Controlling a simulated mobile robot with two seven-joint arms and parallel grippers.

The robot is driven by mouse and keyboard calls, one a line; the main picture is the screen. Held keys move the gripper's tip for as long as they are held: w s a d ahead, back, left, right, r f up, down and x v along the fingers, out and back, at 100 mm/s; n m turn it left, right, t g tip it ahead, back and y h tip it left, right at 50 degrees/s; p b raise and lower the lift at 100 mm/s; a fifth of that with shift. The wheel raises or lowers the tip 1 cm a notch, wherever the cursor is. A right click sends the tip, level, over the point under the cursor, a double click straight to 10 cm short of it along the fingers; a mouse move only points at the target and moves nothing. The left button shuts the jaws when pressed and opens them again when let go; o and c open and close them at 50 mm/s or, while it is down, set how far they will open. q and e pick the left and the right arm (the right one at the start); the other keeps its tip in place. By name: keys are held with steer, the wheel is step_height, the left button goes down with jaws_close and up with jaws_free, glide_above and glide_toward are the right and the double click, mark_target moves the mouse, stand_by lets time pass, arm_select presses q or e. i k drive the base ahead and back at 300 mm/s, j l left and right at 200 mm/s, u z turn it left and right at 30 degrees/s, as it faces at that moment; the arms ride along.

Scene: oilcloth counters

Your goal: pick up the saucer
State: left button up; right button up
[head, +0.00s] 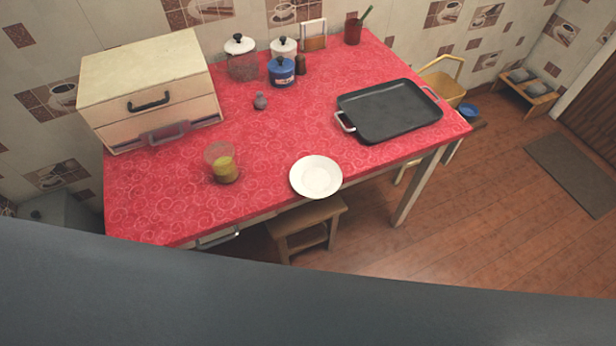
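A white saucer (316,177) lies flat and empty on the red oilcloth table (270,140), close to its front edge. Neither of my grippers shows in the head view, so nothing is seen holding or touching the saucer.
A glass with yellow-green contents (224,168) stands left of the saucer. A black tray (390,110) with pale handles lies to the right. A wooden stool (306,222) is below the front edge.

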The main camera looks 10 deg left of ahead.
mark_target(314, 176)
steer(key=i+l+u, duration=0.1)
steer(key=l+u, duration=0.15)
steer(key=u, duration=0.15)
steer(key=l+u, duration=0.3)
steer(key=u, duration=0.15)
steer(key=l+u, duration=0.3)
steer(key=l, duration=0.6)
steer(key=k+l, duration=0.1)
steer(key=l, duration=1.3)
steer(key=k+u, duration=0.05)
